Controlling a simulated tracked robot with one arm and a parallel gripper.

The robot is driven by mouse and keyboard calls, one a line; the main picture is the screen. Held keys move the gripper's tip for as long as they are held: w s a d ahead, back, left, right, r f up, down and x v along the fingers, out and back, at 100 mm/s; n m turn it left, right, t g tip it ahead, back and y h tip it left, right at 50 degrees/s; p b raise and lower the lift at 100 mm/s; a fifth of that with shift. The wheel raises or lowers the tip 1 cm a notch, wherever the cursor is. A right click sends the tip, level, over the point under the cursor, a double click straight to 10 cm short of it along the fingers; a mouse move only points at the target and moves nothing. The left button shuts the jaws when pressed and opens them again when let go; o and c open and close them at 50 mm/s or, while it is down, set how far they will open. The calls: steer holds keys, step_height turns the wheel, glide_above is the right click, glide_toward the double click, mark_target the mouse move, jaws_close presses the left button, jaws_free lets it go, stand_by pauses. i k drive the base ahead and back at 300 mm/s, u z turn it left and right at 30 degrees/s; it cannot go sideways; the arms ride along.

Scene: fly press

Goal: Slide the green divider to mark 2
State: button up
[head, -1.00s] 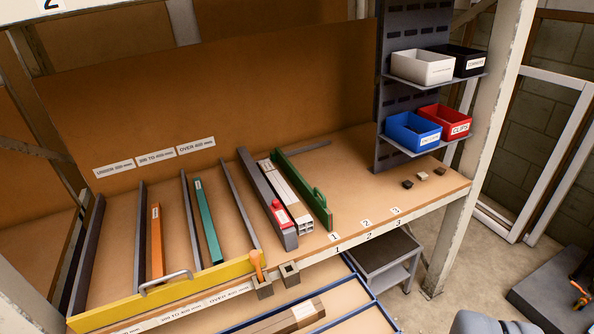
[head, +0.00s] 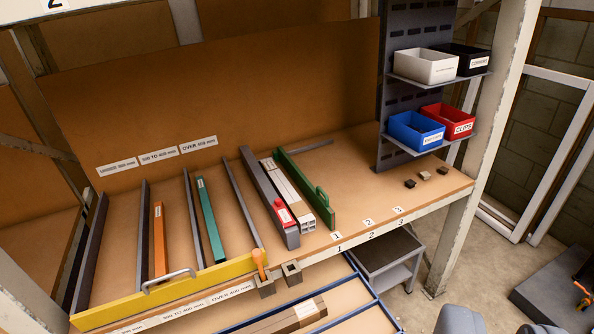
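The green divider (head: 303,187) stands upright on the brown shelf (head: 395,187), running from back to front, with a green loop handle near its front end. Its front end is just behind and slightly left of the mark 1 label (head: 337,237). The mark 2 label (head: 368,222) is to the right of it, then mark 3 (head: 398,210). White lengths of profile (head: 287,193) lie close along the divider's left side. My gripper's fingers do not show. Grey rounded parts at the bottom right edge may be mine.
The shelf right of the divider is bare past the marks, except for small blocks (head: 426,177) farther right.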

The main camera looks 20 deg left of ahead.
mark_target(321, 205)
steer(key=u, duration=2.3)
steer(key=k, duration=0.9)
steer(key=z, duration=1.95)
steer(key=i, duration=1)
